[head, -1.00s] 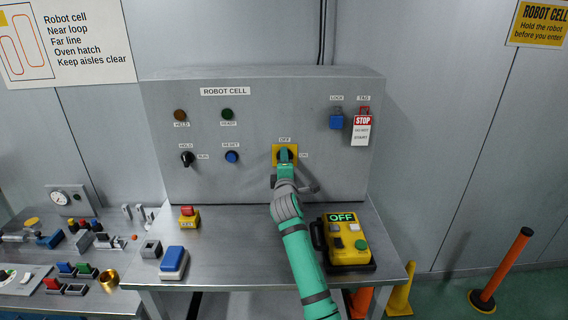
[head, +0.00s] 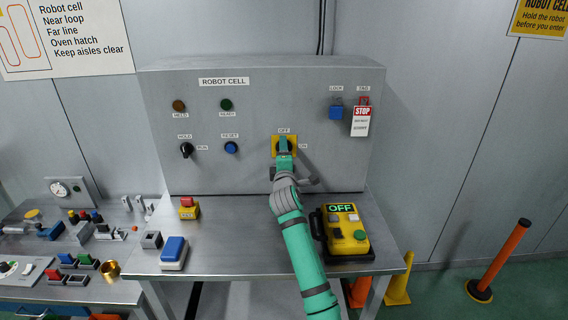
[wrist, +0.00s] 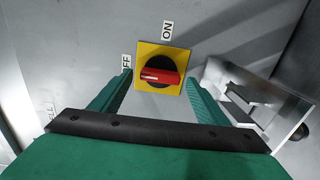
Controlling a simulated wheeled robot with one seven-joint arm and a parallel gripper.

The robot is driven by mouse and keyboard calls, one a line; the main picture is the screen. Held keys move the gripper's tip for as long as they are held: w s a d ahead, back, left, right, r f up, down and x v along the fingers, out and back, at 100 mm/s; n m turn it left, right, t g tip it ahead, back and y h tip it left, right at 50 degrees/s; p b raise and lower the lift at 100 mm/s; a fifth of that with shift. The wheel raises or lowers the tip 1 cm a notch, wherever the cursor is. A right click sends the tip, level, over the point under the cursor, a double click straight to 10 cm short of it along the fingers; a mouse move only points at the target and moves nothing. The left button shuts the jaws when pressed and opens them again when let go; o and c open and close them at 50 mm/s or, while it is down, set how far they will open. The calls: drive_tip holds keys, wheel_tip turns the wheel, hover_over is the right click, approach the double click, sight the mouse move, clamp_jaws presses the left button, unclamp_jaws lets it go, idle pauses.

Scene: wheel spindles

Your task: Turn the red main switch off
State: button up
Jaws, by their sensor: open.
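The red main switch (wrist: 160,76) sits on a black disc and a yellow plate (wrist: 148,52). Its handle lies level in the wrist view, with its white mark at the left end, toward the partly hidden OFF label. The ON label (wrist: 167,29) is above it there. In the head view the yellow plate (head: 294,153) shows on the grey panel, and my arm hides the handle. My gripper (wrist: 159,78) is open, one finger on each side of the handle, with gaps visible. In the head view my gripper (head: 284,147) is at the plate.
A blue lock (head: 336,113) and a red-and-white STOP tag (head: 362,120) hang to the right on the panel. A yellow pendant reading OFF (head: 346,232) stands on the bench by my arm.

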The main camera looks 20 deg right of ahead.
drive_tip(key=v, duration=1)
drive_tip(key=shift+d, duration=0.1)
